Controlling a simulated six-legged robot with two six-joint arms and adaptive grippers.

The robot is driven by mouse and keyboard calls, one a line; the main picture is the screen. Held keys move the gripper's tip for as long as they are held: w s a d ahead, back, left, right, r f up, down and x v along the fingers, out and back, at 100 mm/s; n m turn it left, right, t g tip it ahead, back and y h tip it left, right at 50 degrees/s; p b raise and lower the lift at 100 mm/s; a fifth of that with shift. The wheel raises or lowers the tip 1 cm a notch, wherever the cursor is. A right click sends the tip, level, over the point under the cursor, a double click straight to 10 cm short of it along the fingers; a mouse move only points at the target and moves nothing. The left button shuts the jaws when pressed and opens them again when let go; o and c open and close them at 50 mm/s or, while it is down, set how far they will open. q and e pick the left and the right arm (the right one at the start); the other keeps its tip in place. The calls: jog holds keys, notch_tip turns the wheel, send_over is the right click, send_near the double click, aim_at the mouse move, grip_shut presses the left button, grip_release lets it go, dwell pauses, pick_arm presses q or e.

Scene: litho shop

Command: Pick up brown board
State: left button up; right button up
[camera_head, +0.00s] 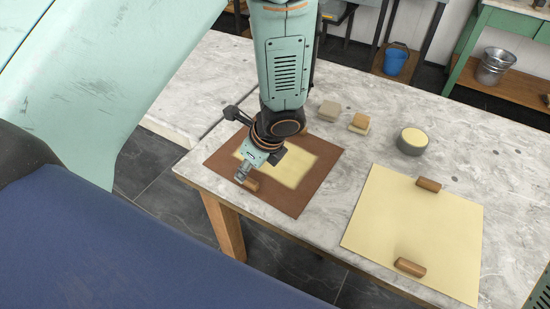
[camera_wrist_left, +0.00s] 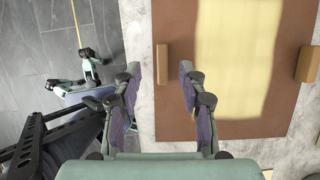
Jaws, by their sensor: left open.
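The brown board (camera_head: 301,196) lies flat on the marble-topped table, with a pale yellow patch (camera_head: 307,166) in its middle. A wooden handle block (camera_head: 251,185) sits at its near left edge. My left gripper (camera_head: 242,175) is over that edge, pointing down. In the left wrist view the gripper (camera_wrist_left: 159,72) is open, and the handle block (camera_wrist_left: 162,66) shows between its fingertips, nothing clamped. The board (camera_wrist_left: 181,30) fills the right of that view, with a second block (camera_wrist_left: 306,62) at its opposite edge. My arm hides part of the board in the head view.
A cream board (camera_head: 395,225) with two wooden blocks lies to the right on the table (camera_head: 480,150). Behind are a round grey container (camera_head: 411,144) and small blocks (camera_head: 329,111). A blue bucket (camera_head: 396,62) and a metal bucket (camera_head: 494,68) stand farther back.

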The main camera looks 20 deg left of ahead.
aim_at(248, 179)
pick_arm(q)
jog(key=b+x, duration=0.1)
jog(key=x, duration=0.1)
jog(key=d+b+x, duration=0.1)
jog(key=x, duration=0.1)
jog(key=shift+w+a+f, duration=0.1)
jog(key=shift+a+f, duration=0.05)
jog(key=shift+f, duration=0.4)
jog(key=shift+w+a+f, duration=0.1)
jog(key=shift+a+f, duration=0.05)
jog(key=shift+a, duration=0.1)
jog(key=shift+d+r, duration=0.2)
jog(key=shift+c, duration=1.2)
jog(key=shift+a+f, duration=0.1)
jog(key=shift+a, duration=0.05)
jog(key=c, duration=0.4)
jog(key=shift+c, duration=1)
grip_shut()
